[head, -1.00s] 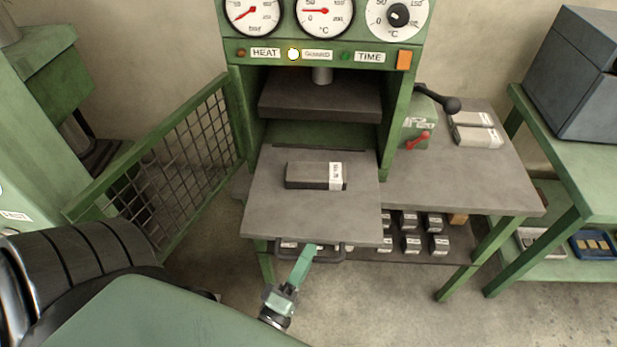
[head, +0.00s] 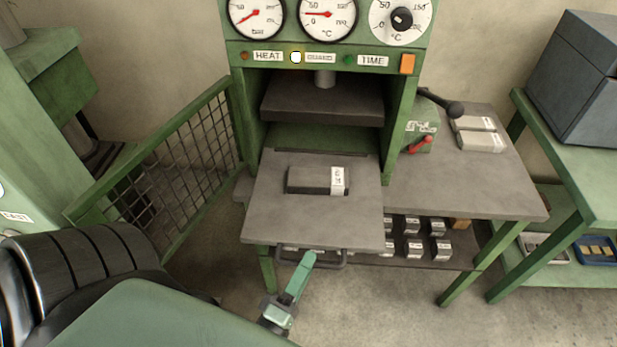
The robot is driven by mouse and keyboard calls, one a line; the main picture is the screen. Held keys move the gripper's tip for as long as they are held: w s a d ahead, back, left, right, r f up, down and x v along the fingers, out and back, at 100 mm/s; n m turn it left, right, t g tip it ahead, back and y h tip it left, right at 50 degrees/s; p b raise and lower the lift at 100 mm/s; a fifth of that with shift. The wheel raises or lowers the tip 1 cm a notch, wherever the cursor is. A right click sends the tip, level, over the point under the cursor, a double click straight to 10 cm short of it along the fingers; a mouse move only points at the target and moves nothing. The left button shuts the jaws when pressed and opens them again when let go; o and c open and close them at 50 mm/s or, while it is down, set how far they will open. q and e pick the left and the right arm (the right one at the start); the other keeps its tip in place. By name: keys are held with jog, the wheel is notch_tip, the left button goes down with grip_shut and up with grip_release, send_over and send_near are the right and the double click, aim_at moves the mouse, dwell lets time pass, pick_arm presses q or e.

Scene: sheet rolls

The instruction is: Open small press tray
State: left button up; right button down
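The small press tray (head: 290,220) is a flat grey plate slid well out of the green press toward me. A dark block (head: 310,181) with a white label lies on it. The tray's dark bar handle (head: 328,263) hangs below its front edge. My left gripper (head: 306,260) reaches up from below, and its green finger crosses the left part of this handle. The fingers line up in this view, so I cannot see whether they are closed around the bar. My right gripper is out of view.
The upper press plate (head: 322,100) hangs above the tray's back. A mesh guard (head: 165,165) stands open at left.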

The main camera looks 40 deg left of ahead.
pick_arm(q)
jog(key=b+v, duration=0.1)
jog(key=v, duration=0.6)
jog(key=shift+b, duration=0.35)
